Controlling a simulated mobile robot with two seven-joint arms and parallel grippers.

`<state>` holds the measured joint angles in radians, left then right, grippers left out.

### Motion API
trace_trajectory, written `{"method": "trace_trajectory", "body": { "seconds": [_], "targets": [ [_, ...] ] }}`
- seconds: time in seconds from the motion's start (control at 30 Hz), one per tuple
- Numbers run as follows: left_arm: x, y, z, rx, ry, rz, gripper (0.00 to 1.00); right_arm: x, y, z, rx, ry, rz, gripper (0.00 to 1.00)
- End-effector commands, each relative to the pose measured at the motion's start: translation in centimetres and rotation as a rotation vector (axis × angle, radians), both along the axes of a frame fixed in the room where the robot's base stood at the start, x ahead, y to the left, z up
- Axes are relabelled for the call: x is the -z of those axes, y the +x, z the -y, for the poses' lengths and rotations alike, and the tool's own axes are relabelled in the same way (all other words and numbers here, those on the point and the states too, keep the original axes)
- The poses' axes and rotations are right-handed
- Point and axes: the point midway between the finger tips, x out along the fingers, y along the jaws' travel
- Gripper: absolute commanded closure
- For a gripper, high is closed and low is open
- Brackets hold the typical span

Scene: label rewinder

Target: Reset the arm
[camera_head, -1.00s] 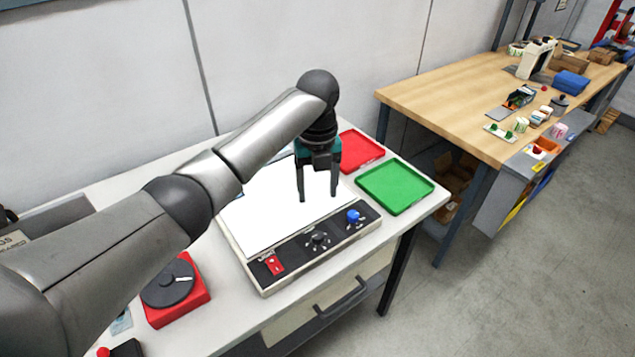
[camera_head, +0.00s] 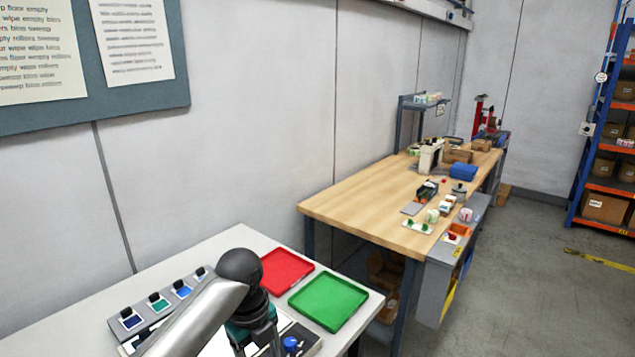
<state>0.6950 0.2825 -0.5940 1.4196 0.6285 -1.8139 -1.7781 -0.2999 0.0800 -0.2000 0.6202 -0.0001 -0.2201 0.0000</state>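My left arm comes in at the bottom edge. Its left gripper (camera_head: 258,345) hangs down over a panel with a white surface and a blue knob (camera_head: 290,344), left of the knob. The upper parts of its two fingers stand apart, but the tips are cut off by the frame, and I see nothing held between them. The panel is mostly hidden by my arm and the frame edge. My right gripper is not in view.
A red tray (camera_head: 285,270) and a green tray (camera_head: 328,301) lie right of the arm on the white table (camera_head: 195,262). A rack of coloured cards (camera_head: 158,302) stands to its left. A wooden workbench (camera_head: 365,205) carries several items behind. Orange shelving (camera_head: 600,150) stands far right.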

Motion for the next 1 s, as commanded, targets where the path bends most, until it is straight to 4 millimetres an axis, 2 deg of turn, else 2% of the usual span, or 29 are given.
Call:
{"method": "trace_trajectory", "body": {
  "seconds": [0.03, 0.2, 0.43, 0.7, 1.0],
  "targets": [
    [1.4, -1.5, 0.9, -0.072, -0.024, -0.001, 0.33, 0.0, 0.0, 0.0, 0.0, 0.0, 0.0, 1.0],
    [4.3, -5.6, 2.4, -0.38, -0.095, 0.01, 0.33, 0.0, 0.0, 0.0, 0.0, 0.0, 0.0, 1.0],
    [6.4, -11.3, 2.8, -0.848, -0.191, 0.007, 0.33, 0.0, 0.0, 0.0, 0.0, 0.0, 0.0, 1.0],
    [6.7, -17.9, 0.5, -1.442, -0.276, 0.009, 0.33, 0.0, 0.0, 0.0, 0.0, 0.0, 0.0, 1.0],
    [5.6, -22.7, -2.7, -1.885, -0.321, 0.042, 0.33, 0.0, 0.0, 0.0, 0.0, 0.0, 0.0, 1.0]
  ]
}}
